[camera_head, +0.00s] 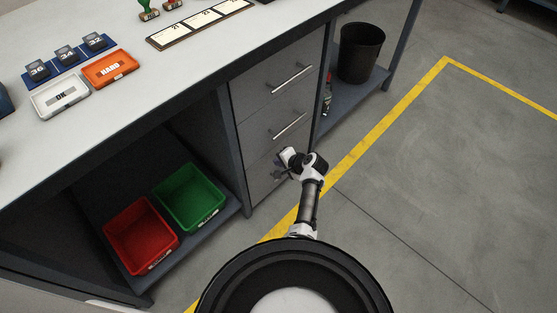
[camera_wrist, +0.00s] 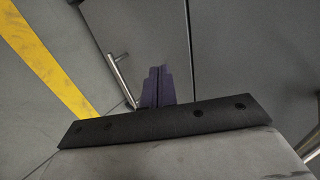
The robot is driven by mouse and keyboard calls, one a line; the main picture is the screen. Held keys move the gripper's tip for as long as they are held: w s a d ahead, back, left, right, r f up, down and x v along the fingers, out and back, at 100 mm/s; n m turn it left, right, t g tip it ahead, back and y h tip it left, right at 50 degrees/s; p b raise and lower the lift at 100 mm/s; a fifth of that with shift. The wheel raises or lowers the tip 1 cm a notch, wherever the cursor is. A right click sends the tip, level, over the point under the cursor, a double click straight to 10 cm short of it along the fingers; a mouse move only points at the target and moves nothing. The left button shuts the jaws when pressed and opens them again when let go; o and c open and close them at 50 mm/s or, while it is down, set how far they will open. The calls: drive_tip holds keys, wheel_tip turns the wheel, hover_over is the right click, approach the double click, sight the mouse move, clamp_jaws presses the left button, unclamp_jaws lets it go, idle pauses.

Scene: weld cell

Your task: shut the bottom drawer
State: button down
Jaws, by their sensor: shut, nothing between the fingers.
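The bottom drawer (camera_head: 262,181) is the lowest of three grey drawers under the workbench. Its front looks flush or nearly flush with the drawers above; a small gap cannot be ruled out. My gripper (camera_head: 279,173) is in front of it and hides part of it and its handle. In the wrist view the drawer front (camera_wrist: 150,32) fills the upper middle, with its bar handle (camera_wrist: 121,78) just left of my dark fingers (camera_wrist: 157,72). The fingers are together and empty, pointing at the front beside the handle. Whether they touch it cannot be told.
The middle drawer handle (camera_head: 290,127) and top drawer handle (camera_head: 292,79) stick out above. Red (camera_head: 141,235) and green (camera_head: 190,196) bins stand on the low shelf at left. A black bin (camera_head: 361,52) stands at right. The floor beyond the yellow line (camera_head: 374,134) is clear.

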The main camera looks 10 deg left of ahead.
drive_tip(key=p+v, duration=0.1)
drive_tip(key=v, duration=0.9)
drive_tip(key=shift+s+d, duration=0.15)
drive_tip(key=shift+d, duration=0.25)
